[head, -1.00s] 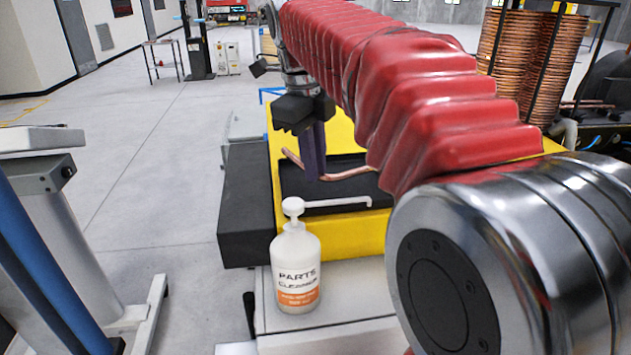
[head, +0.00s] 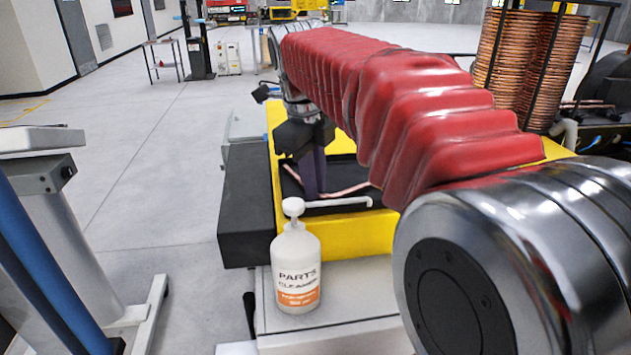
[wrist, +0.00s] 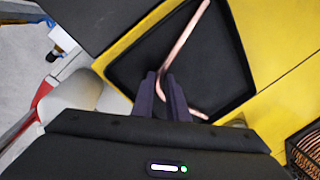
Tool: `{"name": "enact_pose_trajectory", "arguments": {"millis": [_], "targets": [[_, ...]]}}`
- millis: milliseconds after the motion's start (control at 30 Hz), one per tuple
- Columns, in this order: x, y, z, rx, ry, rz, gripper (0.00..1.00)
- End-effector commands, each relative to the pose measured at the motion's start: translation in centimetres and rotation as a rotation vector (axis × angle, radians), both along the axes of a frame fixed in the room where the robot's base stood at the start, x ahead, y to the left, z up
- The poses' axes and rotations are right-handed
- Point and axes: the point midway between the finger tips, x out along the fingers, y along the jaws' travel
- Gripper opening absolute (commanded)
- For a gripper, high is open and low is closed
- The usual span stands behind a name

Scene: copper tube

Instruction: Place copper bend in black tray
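The copper bend (head: 346,191) is a thin bent tube. In the wrist view the copper bend (wrist: 184,42) passes between my fingertips, its long leg pointing up and its short leg down to the right. My gripper (head: 314,192) is shut on it near the bend; the fingertips also show in the wrist view (wrist: 162,80). The black tray (head: 345,168) is set in a yellow surface, and in the wrist view the tray (wrist: 226,62) lies under the tube. The tube is low over or in the tray; I cannot tell whether it touches the floor.
A white parts cleaner bottle (head: 296,268) stands in front of the yellow block (head: 365,238). A white bar (head: 338,203) lies along the tray's front side. A black block (head: 246,205) is left of the tray. Copper coils (head: 530,65) stand at back right.

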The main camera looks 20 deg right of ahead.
Motion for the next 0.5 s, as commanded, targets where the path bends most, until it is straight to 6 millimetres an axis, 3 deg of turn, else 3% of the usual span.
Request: {"name": "enact_pose_trajectory", "arguments": {"millis": [233,500], "targets": [[-0.01,0.01,0.01,0.0,0.0,0.0,0.31],[-0.01,0.03,0.11,0.0,0.0,0.001,0.31]]}}
